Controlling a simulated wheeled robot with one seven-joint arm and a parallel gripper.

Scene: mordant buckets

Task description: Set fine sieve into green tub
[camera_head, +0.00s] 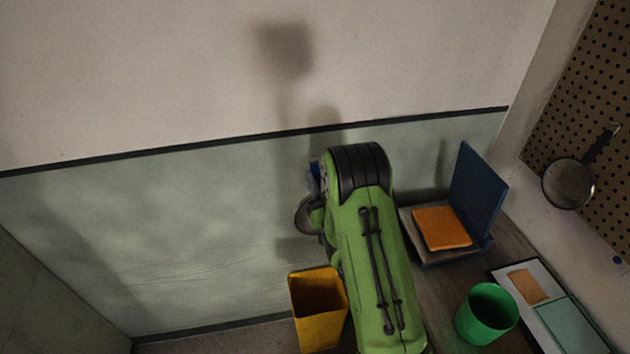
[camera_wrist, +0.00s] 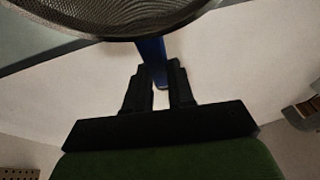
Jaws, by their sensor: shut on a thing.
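A sieve with a grey mesh bowl (camera_wrist: 120,14) and a blue handle (camera_wrist: 152,52) fills the top of the wrist view. My gripper (camera_wrist: 160,78) is shut on the blue handle, with the bowl beyond the fingertips. In the head view, a round greyish part (camera_head: 303,215) and a bit of blue show left of my green arm, which hides my gripper there. The green tub (camera_head: 475,328) stands upright on the worktop at the lower right, apart from the sieve. Its inside shows no contents from here.
A yellow bin (camera_head: 318,325) stands left of my arm. An open blue box (camera_head: 478,190) with an orange block (camera_head: 442,229) lies behind the tub. A tray (camera_head: 570,330) lies right of the tub. Another sieve (camera_head: 569,184) with a dark handle hangs on the pegboard (camera_head: 590,90).

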